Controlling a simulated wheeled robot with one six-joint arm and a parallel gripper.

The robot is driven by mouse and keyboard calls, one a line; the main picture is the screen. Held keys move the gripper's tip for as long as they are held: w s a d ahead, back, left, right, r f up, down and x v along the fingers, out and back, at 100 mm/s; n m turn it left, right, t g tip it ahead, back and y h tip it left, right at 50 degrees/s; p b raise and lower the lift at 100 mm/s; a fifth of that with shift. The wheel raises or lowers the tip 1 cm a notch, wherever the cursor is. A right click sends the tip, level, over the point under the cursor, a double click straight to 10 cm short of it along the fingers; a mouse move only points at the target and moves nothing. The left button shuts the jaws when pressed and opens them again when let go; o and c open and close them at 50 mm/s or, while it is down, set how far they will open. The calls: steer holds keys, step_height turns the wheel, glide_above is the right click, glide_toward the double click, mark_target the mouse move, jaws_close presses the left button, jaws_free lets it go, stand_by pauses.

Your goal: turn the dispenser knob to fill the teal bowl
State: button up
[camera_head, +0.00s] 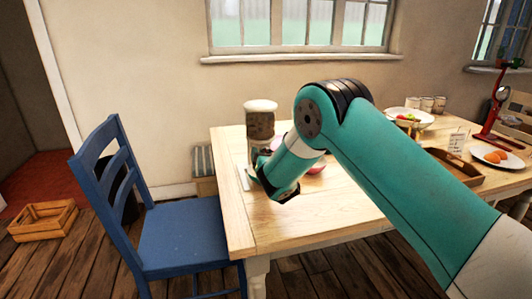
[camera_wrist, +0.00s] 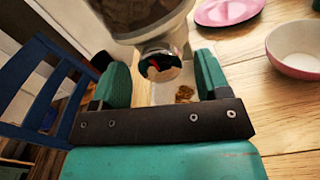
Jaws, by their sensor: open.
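The cereal dispenser (camera_head: 261,124) stands upright on the left part of the table, with a pale lid and dark contents. In the wrist view, its clear container with brown pieces (camera_wrist: 135,12) is at the top. A round metallic knob-like part (camera_wrist: 160,66) with a red and dark spot shows below it. My gripper (camera_wrist: 160,80) is open, with one finger on each side of this part; I cannot tell whether they touch it. In the head view my gripper (camera_head: 270,172) is low in front of the dispenser. I see no teal bowl in either view.
A pink bowl (camera_wrist: 297,50) with white inside and a pink plate (camera_wrist: 228,10) lie right of the dispenser. Small brown pieces (camera_wrist: 185,93) lie below the knob. A blue chair (camera_head: 180,235) stands at the table's left. The table (camera_head: 330,215) is clear in front.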

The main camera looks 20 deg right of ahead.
steer(key=c, duration=0.9)
steer(key=shift+m, duration=0.8)
steer(key=o, duration=0.9)
steer(key=shift+b, duration=0.3)
steer(key=s+b, duration=1)
steer(key=s, duration=0.7)
steer(key=shift+s, duration=0.15)
